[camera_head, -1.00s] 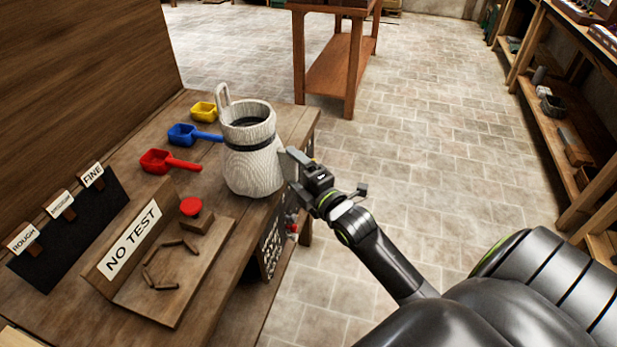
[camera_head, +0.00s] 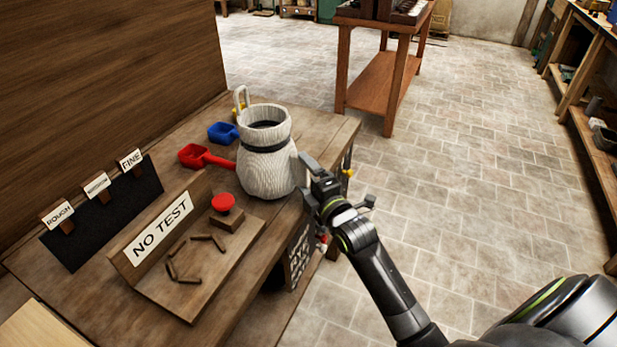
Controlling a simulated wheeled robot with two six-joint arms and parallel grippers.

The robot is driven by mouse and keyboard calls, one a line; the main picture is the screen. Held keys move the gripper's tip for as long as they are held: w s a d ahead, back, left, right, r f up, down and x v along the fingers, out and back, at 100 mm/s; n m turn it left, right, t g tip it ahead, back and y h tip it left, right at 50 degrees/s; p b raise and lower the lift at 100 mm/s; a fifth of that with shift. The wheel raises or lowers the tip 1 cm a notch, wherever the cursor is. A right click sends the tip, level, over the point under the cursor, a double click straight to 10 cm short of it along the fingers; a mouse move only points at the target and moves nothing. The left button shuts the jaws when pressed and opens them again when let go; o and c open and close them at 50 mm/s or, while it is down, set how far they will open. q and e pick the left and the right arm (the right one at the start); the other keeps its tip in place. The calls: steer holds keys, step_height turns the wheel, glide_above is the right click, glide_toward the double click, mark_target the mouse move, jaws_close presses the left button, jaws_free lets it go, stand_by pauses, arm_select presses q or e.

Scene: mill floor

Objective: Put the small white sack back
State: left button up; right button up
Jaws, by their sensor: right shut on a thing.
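The small white sack (camera_head: 266,172) is upright with an open top, a dark band round its neck and a pale loop at its back left rim. It is at the right part of the wooden bench (camera_head: 330,130). I cannot tell whether its base touches the bench top. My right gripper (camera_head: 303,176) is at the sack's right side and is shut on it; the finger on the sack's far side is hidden. My left gripper is not in view.
Left of the sack are a red scoop (camera_head: 200,157), a blue scoop (camera_head: 222,132) and a mostly hidden yellow scoop. In front are a red button (camera_head: 223,202) and a NO TEST board (camera_head: 163,231). A wooden panel (camera_head: 110,90) rises behind. Open floor lies right.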

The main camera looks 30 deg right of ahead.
stand_by(0.4)
steer(key=o, duration=1.7)
steer(key=shift+s, duration=0.15)
steer(key=shift+s+f, duration=0.15)
steer(key=shift+s, duration=0.2)
steer(key=shift+s+d+b, duration=0.15)
steer(key=shift+s+b, duration=0.2)
steer(key=shift+s, duration=2.4)
steer(key=shift+s+d+b, duration=0.15)
steer(key=shift+s+b, duration=0.25)
steer(key=shift+s, duration=2.3)
steer(key=shift+s+d+b, duration=0.15)
steer(key=shift+s+b, duration=0.2)
steer(key=shift+s, duration=2.4)
